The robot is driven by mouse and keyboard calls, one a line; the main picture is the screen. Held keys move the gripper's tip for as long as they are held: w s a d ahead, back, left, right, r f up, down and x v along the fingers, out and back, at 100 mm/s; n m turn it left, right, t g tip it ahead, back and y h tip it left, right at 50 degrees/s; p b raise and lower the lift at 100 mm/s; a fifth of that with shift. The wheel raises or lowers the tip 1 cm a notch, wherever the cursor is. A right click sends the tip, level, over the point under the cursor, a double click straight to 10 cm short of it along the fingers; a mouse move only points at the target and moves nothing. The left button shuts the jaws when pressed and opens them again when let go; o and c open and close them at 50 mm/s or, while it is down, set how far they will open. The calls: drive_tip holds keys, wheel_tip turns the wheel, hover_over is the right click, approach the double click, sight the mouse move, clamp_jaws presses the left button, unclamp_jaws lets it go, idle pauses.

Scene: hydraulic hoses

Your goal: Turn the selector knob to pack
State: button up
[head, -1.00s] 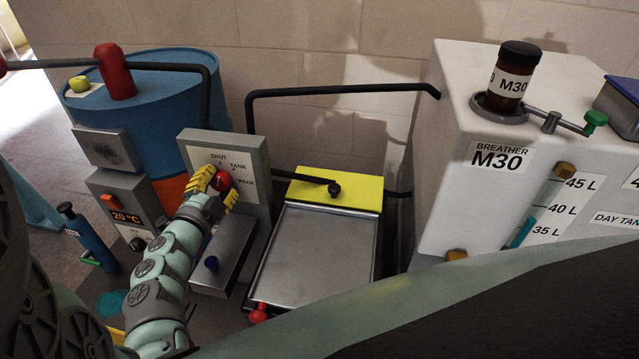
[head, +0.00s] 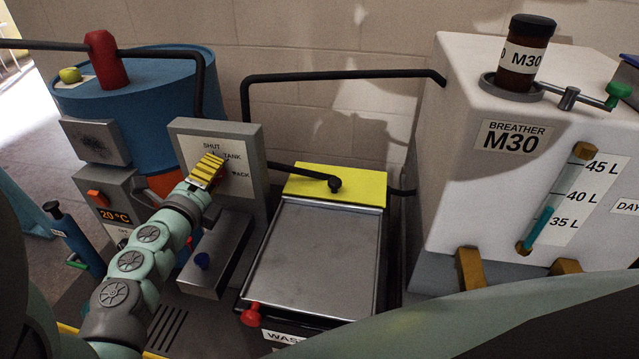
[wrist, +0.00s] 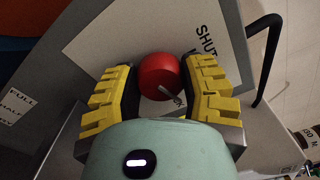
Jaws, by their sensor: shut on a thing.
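The red selector knob (wrist: 160,76) sits between my gripper's yellow-ridged fingers (wrist: 162,98) in the wrist view, with a finger on each side. Its white pointer line slants to the lower right, toward a label partly covered by my gripper; only its last letters show. The SHUT label (wrist: 207,42) is at the upper right. In the head view, my gripper (head: 207,171) is at the grey selector panel (head: 250,139), which shows SHUT, TANK and PACK. The fingers hide most of the knob there.
A metal tray (head: 318,245) with a red knob (head: 251,315) lies to the right. A black pipe (head: 300,171) runs just right of the panel. A blue drum (head: 165,90) stands behind.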

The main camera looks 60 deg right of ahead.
drive_tip(key=m+b, duration=0.2)
drive_tip(key=m, duration=0.2)
drive_tip(key=shift+s+m+b, duration=0.1)
drive_tip(key=shift+m+b, duration=0.25)
drive_tip(key=shift+m, duration=0.05)
idle(0.4)
drive_tip(key=o, duration=1.2)
drive_tip(key=v, duration=1.2)
drive_tip(key=shift+r, duration=0.1)
